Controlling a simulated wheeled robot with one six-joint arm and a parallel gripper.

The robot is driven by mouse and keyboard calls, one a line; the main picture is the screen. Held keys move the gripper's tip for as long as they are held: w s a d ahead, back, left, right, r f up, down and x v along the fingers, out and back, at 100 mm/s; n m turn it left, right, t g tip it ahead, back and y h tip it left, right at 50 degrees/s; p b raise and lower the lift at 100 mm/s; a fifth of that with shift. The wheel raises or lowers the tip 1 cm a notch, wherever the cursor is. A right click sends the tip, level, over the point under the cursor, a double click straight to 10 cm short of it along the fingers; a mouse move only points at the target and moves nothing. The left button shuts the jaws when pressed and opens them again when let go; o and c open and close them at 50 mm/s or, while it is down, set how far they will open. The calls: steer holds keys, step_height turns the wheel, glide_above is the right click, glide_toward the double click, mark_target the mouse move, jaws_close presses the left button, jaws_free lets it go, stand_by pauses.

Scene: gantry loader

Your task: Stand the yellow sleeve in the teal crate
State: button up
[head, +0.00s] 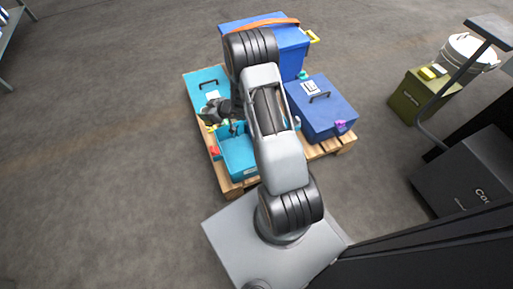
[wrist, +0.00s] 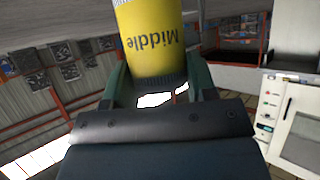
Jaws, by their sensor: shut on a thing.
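The yellow sleeve (wrist: 152,38) is between the two fingers of my gripper (wrist: 157,84) in the wrist view. The teal crate (head: 239,167) stands open on the near left part of the wooden pallet in the head view. My dark wrist is over the far left side of this crate, and my arm covers part of its right side. Small yellow and red bits show by the wrist, too small to identify.
A teal lidded box (head: 207,80) stands behind the crate. A blue box with an orange strap (head: 292,50) and a blue lidded case (head: 325,112) share the pallet (head: 232,190). An olive box (head: 420,98) and white bucket (head: 468,50) stand right.

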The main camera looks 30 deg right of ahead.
steer(key=s+d+f+n+g+y+p, duration=0.3)
steer(key=s+d+f+n+g+y, duration=0.15)
steer(key=s+d+n+g, duration=0.5)
step_height(320, 180, down, 14)
steer(key=a+t+b, duration=0.2)
steer(key=b, duration=0.5)
steer(key=shift+s+a+m+y, duration=0.2)
steer(key=shift+s+m+y, duration=0.15)
steer(key=shift+s, duration=0.1)
steer(key=shift+f+b, duration=0.2)
steer(key=shift+b, duration=0.1)
steer(key=shift+f+b, duration=0.5)
steer(key=o, duration=1.1)
steer(key=shift+o, duration=0.2)
